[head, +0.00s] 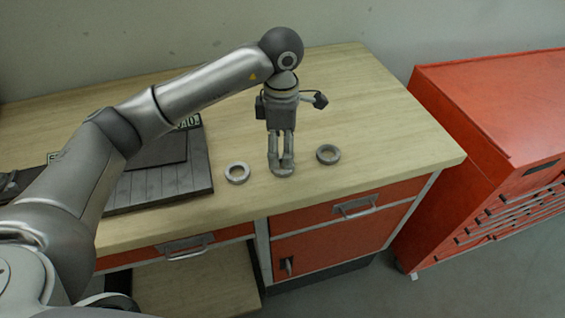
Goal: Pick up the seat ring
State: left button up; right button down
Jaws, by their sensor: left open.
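A round grey metal ring (237,173) lies flat on the wooden workbench, left of my left gripper (281,165). A similar grey ring (328,154) lies to the right of it. A third small round grey part (283,173) shows at the fingertips, largely hidden by them. I cannot tell which of these is the seat ring. My left gripper points straight down and is open, its fingertips low over or beside this third part. Whether they touch it is unclear. My right gripper is not in view.
A dark slatted mat or tray (160,184) lies on the workbench (390,130) at left, with a dark flat object on it, partly behind my left arm. A red tool cabinet (490,110) stands at right. The bench's right side is clear.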

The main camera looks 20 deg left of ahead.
aim_at(282, 164)
pick_arm(q)
notch_tip(282, 164, down, 4)
jog(key=shift+s+d+r+p, duration=0.15)
jog(key=shift+r+p, duration=0.1)
jog(key=shift+p, duration=0.65)
jog(key=shift+f, duration=0.7)
jog(key=c, duration=1.1)
jog(key=shift+c, duration=0.6)
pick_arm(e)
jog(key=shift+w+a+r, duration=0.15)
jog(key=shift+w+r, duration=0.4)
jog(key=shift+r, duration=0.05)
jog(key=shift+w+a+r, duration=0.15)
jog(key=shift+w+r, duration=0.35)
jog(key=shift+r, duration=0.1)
